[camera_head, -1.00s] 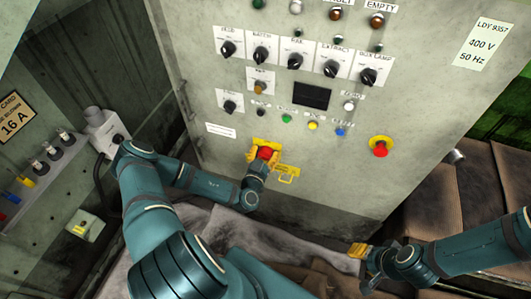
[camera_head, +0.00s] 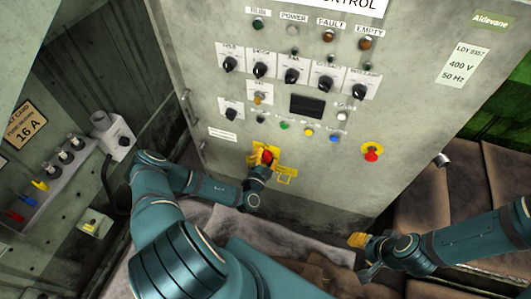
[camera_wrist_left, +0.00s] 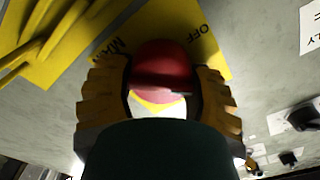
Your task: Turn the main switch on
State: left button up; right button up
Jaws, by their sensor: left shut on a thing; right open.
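The main switch is a red knob (camera_head: 268,156) on a yellow plate (camera_head: 258,147), low on the grey control panel. In the left wrist view the red knob (camera_wrist_left: 160,70) sits between the two yellow fingers of my left gripper (camera_wrist_left: 155,95), which is shut on it. The plate (camera_wrist_left: 205,40) reads "OFF" on one side and part of "MAIN" on the other. The knob's pointer position is unclear. In the head view my left gripper (camera_head: 264,160) covers part of the switch. My right gripper (camera_head: 358,254) is open and empty, below and right of it.
A yellow tag-like piece (camera_head: 286,173) hangs beside the switch. A red mushroom button (camera_head: 371,153) is to the right. Rows of black selector knobs (camera_head: 292,76) and small coloured buttons (camera_head: 309,132) lie above. A grey side box (camera_head: 118,135) stands at left.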

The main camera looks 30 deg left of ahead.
pick_arm(q)
jog(key=m+p, duration=0.2)
jog(key=m, duration=0.2)
jog(key=shift+m, duration=0.3)
jog(key=shift+f+m+p, duration=0.1)
jog(key=shift+m+p, duration=0.6)
jog(key=shift+m, duration=0.4)
jog(key=shift+m+p, duration=0.35)
jog(key=shift+m, duration=0.55)
jog(key=shift+f, duration=0.1)
jog(key=o, duration=1.2)
jog(key=v, duration=1.2)
jog(key=shift+d, duration=0.1)
